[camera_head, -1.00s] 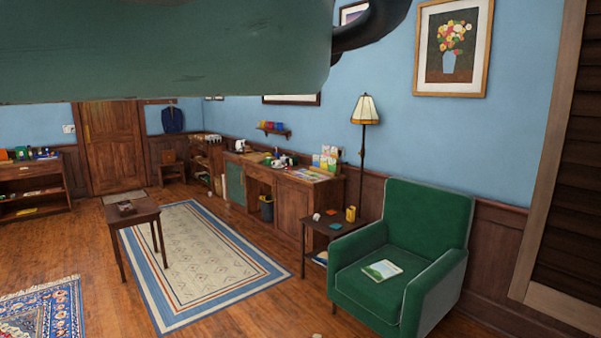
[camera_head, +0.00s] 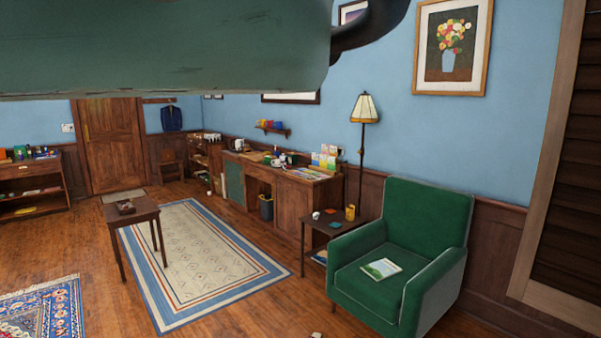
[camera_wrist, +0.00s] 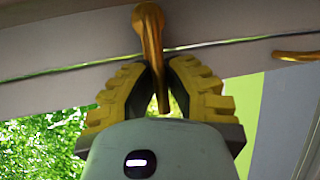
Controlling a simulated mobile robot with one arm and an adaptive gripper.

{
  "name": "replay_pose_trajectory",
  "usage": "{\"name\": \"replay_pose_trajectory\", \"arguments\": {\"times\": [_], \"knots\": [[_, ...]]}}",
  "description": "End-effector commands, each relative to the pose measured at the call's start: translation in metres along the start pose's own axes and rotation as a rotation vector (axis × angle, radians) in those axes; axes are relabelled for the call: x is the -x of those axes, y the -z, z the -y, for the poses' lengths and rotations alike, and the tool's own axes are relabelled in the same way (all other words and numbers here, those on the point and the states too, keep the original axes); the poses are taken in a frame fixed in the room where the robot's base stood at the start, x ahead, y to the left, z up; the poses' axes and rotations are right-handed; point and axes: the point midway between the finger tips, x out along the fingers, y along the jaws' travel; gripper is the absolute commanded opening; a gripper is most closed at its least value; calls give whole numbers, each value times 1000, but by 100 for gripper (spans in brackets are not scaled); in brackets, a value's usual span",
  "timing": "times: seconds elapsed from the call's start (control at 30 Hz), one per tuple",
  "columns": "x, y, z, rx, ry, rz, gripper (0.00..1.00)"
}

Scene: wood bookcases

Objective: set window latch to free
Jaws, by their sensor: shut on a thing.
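In the wrist view, a brass window latch handle (camera_wrist: 149,35) is mounted on the pale window frame (camera_wrist: 60,50). Its lever hangs straight down between my fingers. My gripper (camera_wrist: 160,85) has its yellow and black fingers closed in on the lever from both sides. Part of the lever is hidden between the fingers. The head view does not show the latch or my fingers.
In the head view, a green armchair (camera_head: 400,245) stands by the wall, beside a small dark side table (camera_head: 340,230). A louvred shutter (camera_head: 575,190) is at the right edge. A small table (camera_head: 135,215) and rugs lie across the floor.

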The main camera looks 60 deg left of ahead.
Motion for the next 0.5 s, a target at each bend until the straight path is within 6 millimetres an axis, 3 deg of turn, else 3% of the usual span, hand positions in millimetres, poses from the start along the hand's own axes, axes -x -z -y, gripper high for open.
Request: {"name": "replay_pose_trajectory", "arguments": {"times": [0.5], "knots": [[0,0,-3,-79,32,-16,0]]}}
